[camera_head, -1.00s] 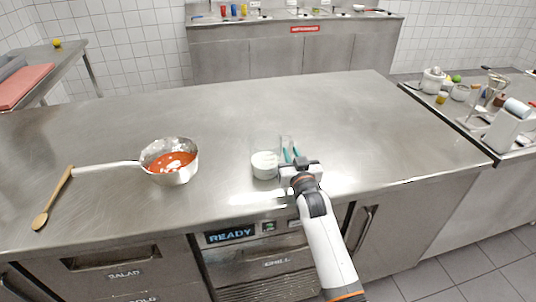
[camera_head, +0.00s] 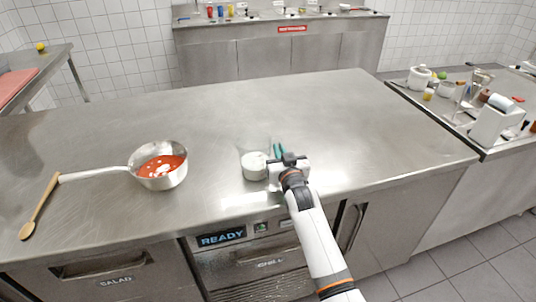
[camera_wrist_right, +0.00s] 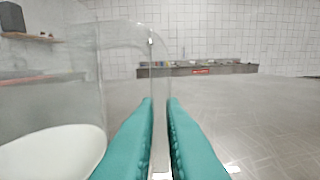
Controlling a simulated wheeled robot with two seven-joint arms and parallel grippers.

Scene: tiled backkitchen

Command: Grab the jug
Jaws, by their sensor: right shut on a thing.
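The jug (camera_head: 254,168) is clear, with white contents, and stands upright on the steel counter near its front edge. In the right wrist view the jug's clear wall (camera_wrist_right: 60,95) fills the left side, with the white contents low down. My right gripper (camera_head: 278,150) is at the right side of the jug. Its teal fingers (camera_wrist_right: 160,105) are shut on the jug's clear handle, which runs between them. The jug's base is partly hidden by my gripper in the head view. My left gripper is not in view.
A pan of red sauce (camera_head: 176,180) stands to the left, its handle pointing left. A wooden spoon (camera_head: 38,208) lies at the far left. The steel counter (camera_head: 330,110) is clear behind and right of the jug. A side table (camera_head: 440,105) at the right is cluttered.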

